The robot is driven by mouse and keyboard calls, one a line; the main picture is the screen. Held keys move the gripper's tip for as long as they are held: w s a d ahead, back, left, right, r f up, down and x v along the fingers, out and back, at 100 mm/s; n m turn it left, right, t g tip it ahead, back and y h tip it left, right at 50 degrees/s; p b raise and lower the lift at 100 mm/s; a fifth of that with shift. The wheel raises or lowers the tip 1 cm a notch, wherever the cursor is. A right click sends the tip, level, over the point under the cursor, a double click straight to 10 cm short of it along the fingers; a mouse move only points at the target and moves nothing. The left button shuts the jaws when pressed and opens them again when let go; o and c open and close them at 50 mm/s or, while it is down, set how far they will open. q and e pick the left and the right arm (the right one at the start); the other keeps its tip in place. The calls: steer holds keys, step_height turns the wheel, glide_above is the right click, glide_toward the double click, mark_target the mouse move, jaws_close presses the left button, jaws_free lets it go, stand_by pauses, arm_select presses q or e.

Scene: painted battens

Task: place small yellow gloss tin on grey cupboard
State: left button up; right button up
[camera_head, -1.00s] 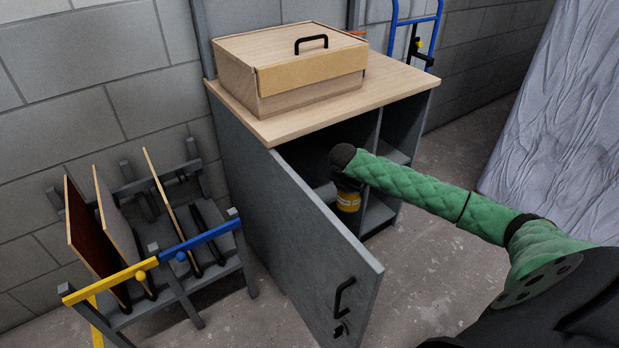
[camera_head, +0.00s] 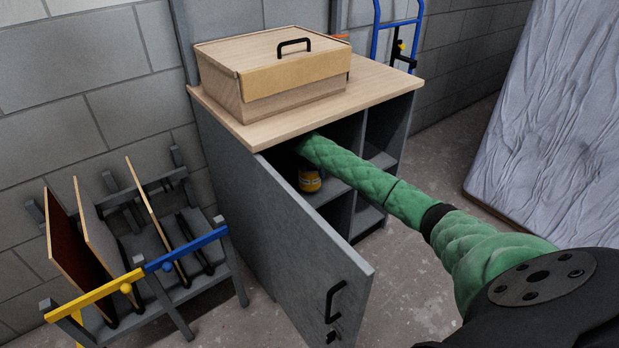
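The small yellow gloss tin (camera_head: 310,181) is inside the grey cupboard (camera_head: 232,160), in its left compartment, at about the level of the middle shelf (camera_head: 332,190). I cannot tell whether it touches the shelf. My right arm, in a green quilted sleeve, reaches in through the open front from the right. My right gripper (camera_head: 308,169) is at the top of the tin, dark and in shadow, partly hidden under the worktop; it appears shut on the tin. My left gripper is not in view.
The grey cupboard door (camera_head: 312,258) stands open toward me, left of my arm. A wooden box with a black handle (camera_head: 285,80) sits on the worktop (camera_head: 370,88). A rack with upright panels (camera_head: 150,245) stands left. A blue hand truck (camera_head: 398,35) and draped sheet (camera_head: 550,120) are behind and right.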

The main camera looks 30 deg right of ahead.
steer(key=shift+w+f, duration=0.2)
steer(key=shift+w, duration=0.05)
steer(key=shift+f, duration=1.5)
steer(key=o, duration=1.4)
steer(key=shift+f, duration=0.1)
steer(key=shift+b, duration=0.3)
